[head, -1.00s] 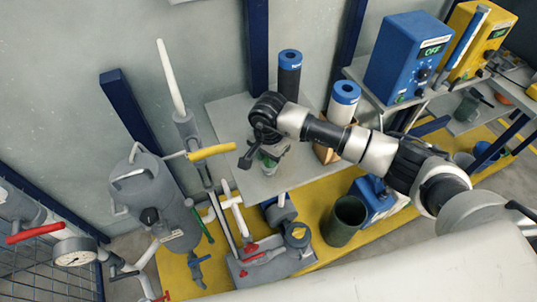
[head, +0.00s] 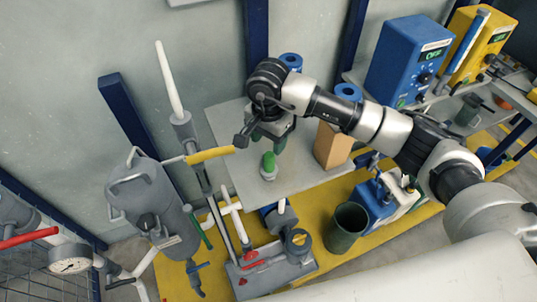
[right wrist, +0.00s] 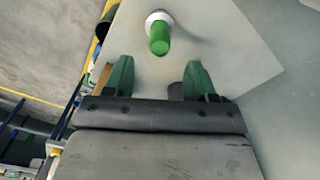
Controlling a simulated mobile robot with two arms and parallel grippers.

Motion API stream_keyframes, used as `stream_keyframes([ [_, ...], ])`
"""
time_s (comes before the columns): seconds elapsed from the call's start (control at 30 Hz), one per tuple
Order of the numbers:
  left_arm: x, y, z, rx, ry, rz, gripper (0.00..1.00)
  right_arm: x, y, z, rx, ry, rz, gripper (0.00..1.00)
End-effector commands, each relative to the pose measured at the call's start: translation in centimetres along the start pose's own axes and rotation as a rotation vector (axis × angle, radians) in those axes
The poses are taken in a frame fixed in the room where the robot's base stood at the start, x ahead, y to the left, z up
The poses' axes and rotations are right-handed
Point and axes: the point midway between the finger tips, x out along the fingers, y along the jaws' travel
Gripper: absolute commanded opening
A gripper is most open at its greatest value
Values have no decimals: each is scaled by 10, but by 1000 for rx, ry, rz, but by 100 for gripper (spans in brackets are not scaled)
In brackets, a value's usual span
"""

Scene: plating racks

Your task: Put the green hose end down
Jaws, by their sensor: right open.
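The green hose end (head: 268,164) stands upright on the light grey tabletop (head: 235,150), with a pale round base under it. It also shows in the right wrist view as a green cylinder (right wrist: 159,40) with a white collar, beyond the fingertips. My right gripper (head: 268,142) is just above and behind it in the head view. In the right wrist view the gripper's green fingers (right wrist: 157,68) are spread wide with nothing between them. My left gripper is not in view.
A cardboard-brown box (head: 333,146) stands to the right on the tabletop. A dark green bucket (head: 346,228) and a grey pump base (head: 270,272) stand on the yellow platform (head: 385,232) below.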

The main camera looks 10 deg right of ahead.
Motion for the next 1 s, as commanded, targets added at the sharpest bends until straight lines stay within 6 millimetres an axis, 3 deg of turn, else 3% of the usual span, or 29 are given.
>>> stream_keyframes([
  [0.1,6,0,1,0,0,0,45,-19,0,0,0,1,-2,56],
  [0.3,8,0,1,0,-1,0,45,-35,0,0,0,0,0,56],
  [1.0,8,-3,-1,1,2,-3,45,-36,0,0,1,-1,1,56],
])
